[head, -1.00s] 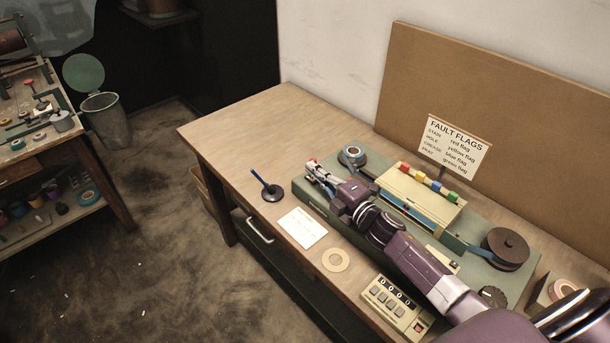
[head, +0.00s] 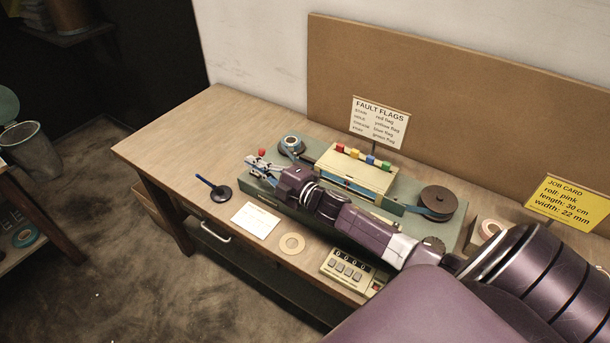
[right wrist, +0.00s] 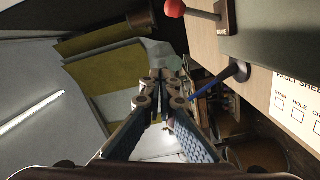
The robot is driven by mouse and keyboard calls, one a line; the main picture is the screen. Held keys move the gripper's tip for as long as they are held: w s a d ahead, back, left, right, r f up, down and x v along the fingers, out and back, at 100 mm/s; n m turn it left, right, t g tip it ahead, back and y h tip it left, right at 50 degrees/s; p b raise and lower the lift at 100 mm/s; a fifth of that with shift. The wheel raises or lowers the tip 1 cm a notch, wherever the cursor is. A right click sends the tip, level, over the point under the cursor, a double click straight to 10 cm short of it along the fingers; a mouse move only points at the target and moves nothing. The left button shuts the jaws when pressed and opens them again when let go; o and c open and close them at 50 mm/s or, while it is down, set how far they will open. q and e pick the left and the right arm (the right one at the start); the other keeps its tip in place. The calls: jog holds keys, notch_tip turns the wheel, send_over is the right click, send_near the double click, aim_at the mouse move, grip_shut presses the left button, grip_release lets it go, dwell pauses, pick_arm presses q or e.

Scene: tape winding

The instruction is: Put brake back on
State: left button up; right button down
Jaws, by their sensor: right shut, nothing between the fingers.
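A lever with a red knob (head: 262,152), which looks like the brake, stands at the left end of the green winding machine (head: 258,190). Its red knob also shows at the top of the right wrist view (right wrist: 174,8). My right gripper (head: 254,163) is at that end of the machine, close to the knob in the head view. In the right wrist view its fingers (right wrist: 160,82) are together and empty, with the knob apart from them. The arm hides part of the machine. My left gripper is not in view.
A blue pen in a holder (head: 220,191), a white sheet (head: 255,220), a tape ring (head: 291,244) and a counter box (head: 346,272) lie in front of the machine. A dark reel (head: 438,200) and a yellow job card (head: 568,203) are to the right. The table's left end is clear.

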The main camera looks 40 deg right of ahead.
jog(key=s, duration=0.1)
jog(key=s+d, duration=0.1)
jog(key=s+d+f+b, duration=0.1)
jog(key=s, duration=0.1)
jog(key=shift+s+d, duration=0.1)
jog(key=shift+d, duration=0.15)
jog(key=v, duration=0.3)
jog(key=shift+s+a+r+b, duration=0.15)
jog(key=shift+a+b, duration=0.05)
jog(key=shift+b, duration=0.15)
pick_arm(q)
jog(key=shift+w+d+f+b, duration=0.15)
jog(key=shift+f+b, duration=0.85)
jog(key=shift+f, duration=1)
pick_arm(e)
jog(key=v, duration=1.1)
jog(key=shift+s+r, duration=0.2)
jog(key=shift+r, duration=0.2)
jog(key=shift+d+f, duration=0.1)
